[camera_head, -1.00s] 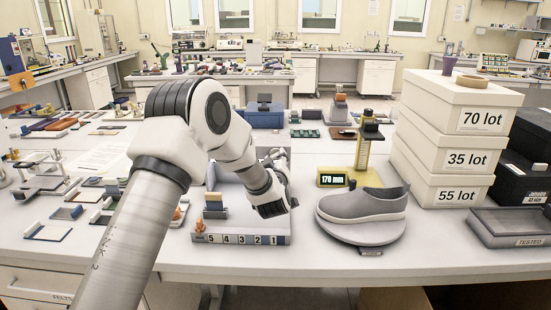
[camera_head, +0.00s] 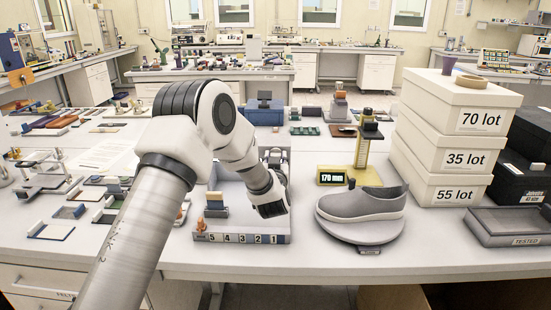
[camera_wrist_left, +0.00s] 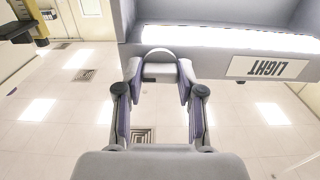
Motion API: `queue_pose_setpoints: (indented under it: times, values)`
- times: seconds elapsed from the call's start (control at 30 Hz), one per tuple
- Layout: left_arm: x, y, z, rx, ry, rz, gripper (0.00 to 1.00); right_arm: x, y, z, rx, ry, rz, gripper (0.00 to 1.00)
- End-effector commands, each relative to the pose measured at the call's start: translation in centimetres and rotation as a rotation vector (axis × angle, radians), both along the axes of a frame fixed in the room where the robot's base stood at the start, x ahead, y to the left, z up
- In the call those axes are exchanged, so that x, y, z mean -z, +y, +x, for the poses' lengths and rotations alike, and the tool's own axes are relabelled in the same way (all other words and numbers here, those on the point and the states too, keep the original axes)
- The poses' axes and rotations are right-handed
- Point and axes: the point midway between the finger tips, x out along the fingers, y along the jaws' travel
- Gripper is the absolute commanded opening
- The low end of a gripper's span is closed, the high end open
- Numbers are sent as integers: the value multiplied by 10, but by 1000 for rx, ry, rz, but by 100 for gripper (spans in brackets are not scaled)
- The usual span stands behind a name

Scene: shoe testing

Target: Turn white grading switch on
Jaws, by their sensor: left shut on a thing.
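The grey grading stand (camera_head: 243,224) with a 5-4-3-2-1 scale along its front sits on the table, left of the shoe. My left gripper (camera_head: 272,208) is at its right side, mostly hidden behind its own wrist in the head view. In the left wrist view, my left gripper (camera_wrist_left: 160,78) is shut on a pale rounded part, which looks like the white switch (camera_wrist_left: 160,54). This part is at the edge of a grey housing with a bright strip and an upside-down LIGHT label (camera_wrist_left: 267,68). The switch's position cannot be told. My right gripper is not in view.
A grey shoe (camera_head: 362,202) rests on a round plate to the right, by a yellow gauge (camera_head: 362,150) reading 170 mm. Stacked white lot boxes (camera_head: 440,150) and a grey TESTED tray (camera_head: 505,225) stand farther right. Small parts lie on the left.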

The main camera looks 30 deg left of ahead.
Motion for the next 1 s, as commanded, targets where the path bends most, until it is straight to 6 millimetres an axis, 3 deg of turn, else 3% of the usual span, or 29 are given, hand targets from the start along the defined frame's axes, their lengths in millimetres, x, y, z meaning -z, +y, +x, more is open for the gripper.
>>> queue_pose_setpoints:
  times: [0.3,0.33,0.4,0.77,1.0]
  values:
    - [-4,0,1,-1,-8,5,3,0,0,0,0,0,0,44]
    - [-4,0,1,-1,-8,5,44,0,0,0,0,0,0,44]
    - [-3,0,1,-1,-7,4,62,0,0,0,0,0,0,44]
    - [-1,-3,-4,0,-1,2,62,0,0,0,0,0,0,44]
    - [0,-29,-45,2,2,2,62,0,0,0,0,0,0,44]
